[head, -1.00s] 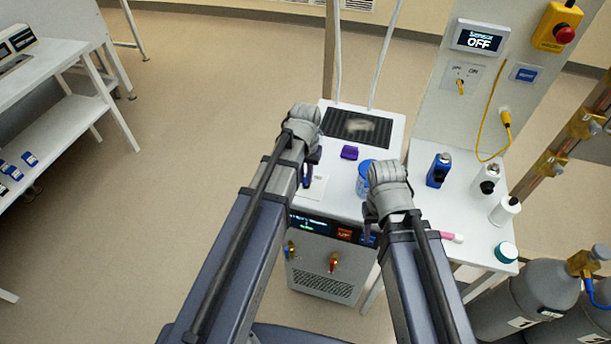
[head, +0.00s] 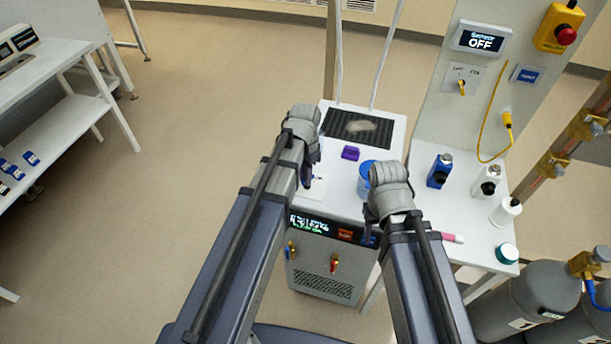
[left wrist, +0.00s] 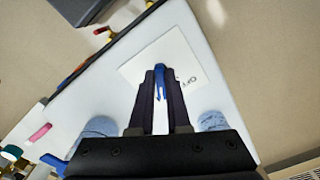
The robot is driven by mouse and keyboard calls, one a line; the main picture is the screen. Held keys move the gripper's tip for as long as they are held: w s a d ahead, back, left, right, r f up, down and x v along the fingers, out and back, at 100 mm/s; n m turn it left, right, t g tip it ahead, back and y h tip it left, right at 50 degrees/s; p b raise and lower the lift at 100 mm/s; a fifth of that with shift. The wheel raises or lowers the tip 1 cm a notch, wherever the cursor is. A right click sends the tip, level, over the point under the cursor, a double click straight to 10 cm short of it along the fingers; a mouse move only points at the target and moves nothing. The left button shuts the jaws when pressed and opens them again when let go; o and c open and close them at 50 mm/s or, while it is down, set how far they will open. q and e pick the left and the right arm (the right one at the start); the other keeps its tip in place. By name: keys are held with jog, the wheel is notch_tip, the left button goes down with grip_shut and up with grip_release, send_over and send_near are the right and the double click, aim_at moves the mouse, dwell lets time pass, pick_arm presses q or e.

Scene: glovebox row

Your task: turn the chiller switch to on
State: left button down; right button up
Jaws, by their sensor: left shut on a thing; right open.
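The chiller is the white cabinet (head: 325,268) with a dark front display (head: 310,225). On its top lies a white plate (head: 312,192), which also shows in the left wrist view (left wrist: 160,55) with an upside-down OFF mark. A blue switch lever (left wrist: 160,90) stands on this plate. My left gripper (head: 309,176) is over the plate; in the left wrist view its dark fingers (left wrist: 160,92) are shut on the lever, partly hiding it. An ON mark is not visible. My right gripper (head: 368,230) is open and empty near the chiller's right front corner.
A blue jar (head: 363,185) stands by my right gripper and a purple block (head: 350,153) lies behind the plate. Bottles (head: 439,171) stand on the right-hand table. A separate wall display (head: 480,40) reads OFF above a yellow switch (head: 461,88). Floor at left is free.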

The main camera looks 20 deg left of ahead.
dwell(0.4)
pick_arm(q)
jog(key=c, duration=0.9)
grip_release()
jog(key=shift+r, duration=0.1)
notch_tip(320, 180, up, 8)
jog(key=p, duration=0.8)
jog(key=shift+f, duration=0.2)
